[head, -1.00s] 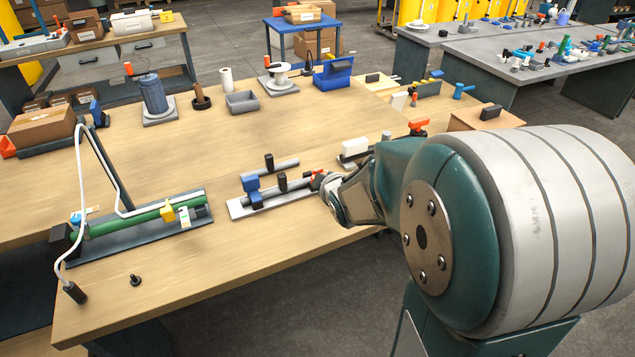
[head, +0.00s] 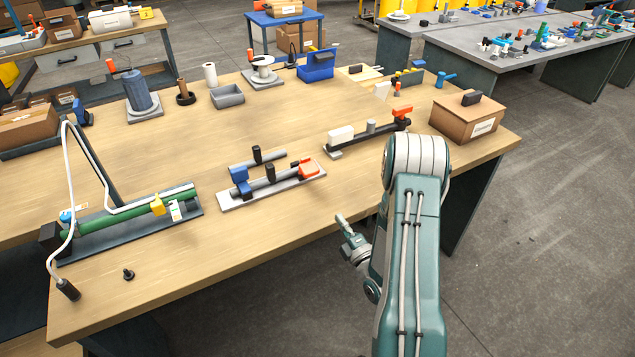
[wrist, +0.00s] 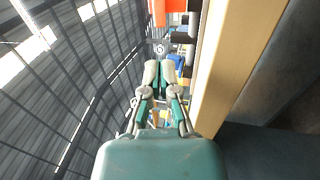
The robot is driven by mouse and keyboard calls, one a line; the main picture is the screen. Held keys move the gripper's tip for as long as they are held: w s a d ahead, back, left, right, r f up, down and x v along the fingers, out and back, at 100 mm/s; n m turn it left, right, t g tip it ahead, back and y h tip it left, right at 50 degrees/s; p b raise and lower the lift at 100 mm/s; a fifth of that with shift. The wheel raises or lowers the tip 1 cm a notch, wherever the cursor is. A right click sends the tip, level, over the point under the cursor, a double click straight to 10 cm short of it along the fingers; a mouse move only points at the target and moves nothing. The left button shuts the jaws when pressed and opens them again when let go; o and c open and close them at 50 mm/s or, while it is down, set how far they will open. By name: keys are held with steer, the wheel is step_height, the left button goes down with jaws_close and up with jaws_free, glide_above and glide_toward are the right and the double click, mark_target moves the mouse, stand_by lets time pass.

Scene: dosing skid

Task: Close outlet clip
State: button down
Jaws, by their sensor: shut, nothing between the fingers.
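No part is labelled legibly as the outlet clip, so I cannot tell for sure which it is. A green tube (head: 115,223) lies on a dark base, with a yellow clip-like block (head: 158,205) near its right end and a blue piece (head: 66,215) at its left. A white hose (head: 68,165) arches over it. To the right, a grey plate (head: 235,199) carries grey rods, a blue block (head: 240,182), black knobs and an orange block (head: 308,168). My gripper (head: 342,220) is shut and empty, just off the table's front edge. Its closed fingers (wrist: 160,72) also show in the wrist view.
A white block (head: 341,135) on a rail with an orange handle (head: 402,112), and a brown box (head: 466,118), stand at the table's right. A black knob (head: 128,274) lies at front left. Bare tabletop (head: 255,235) is in front of the grey plate.

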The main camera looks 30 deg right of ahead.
mark_target(313, 174)
steer(key=x, duration=1.3)
steer(key=shift+w+r, duration=0.2)
steer(key=shift+w, duration=0.15)
steer(key=shift+r, duration=0.25)
